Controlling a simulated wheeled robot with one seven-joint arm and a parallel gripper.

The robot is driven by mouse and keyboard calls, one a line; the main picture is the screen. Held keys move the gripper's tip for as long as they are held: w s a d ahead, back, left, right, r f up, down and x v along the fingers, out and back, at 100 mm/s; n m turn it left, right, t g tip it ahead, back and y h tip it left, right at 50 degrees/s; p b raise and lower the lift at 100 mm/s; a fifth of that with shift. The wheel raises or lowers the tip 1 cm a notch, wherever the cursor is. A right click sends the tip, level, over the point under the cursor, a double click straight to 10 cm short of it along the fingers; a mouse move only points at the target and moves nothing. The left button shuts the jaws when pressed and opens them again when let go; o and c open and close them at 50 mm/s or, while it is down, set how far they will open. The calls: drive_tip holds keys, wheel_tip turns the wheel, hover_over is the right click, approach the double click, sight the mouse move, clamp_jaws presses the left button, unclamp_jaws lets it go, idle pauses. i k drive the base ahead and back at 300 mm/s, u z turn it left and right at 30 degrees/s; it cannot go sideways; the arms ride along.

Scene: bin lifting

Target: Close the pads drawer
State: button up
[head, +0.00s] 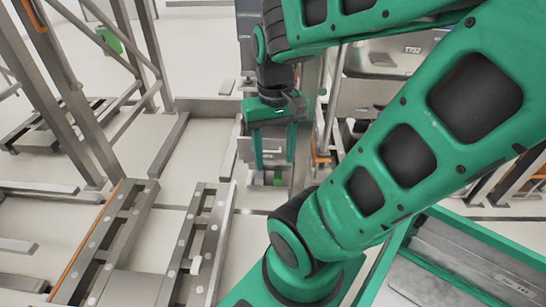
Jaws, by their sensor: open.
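My gripper (275,163) hangs down near the middle of the head view, its two teal fingers apart with nothing seen between them. Just behind and below the fingers is a small grey metal box or drawer front (245,152), partly hidden by the gripper. A small green piece (277,179) shows low beside it. I cannot read any label there, so I cannot tell for sure that it is the pads drawer, nor how far it stands out. I cannot tell whether the fingers touch it.
My green arm covers much of the right side. Metal racks (60,85) stand at left, and slotted rails (200,235) lie on the floor in front. A green-rimmed bin (470,232) is at lower right. Metal units (365,95) stand behind the arm. Pale floor (200,150) shows left of the gripper.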

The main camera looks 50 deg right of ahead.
sight(274, 139)
drive_tip(key=z, duration=0.25)
drive_tip(key=k, duration=0.15)
drive_tip(key=z, duration=1.95)
drive_tip(key=k, duration=0.65)
drive_tip(key=u, duration=0.9)
drive_tip(key=i, duration=0.95)
drive_tip(key=u, duration=0.45)
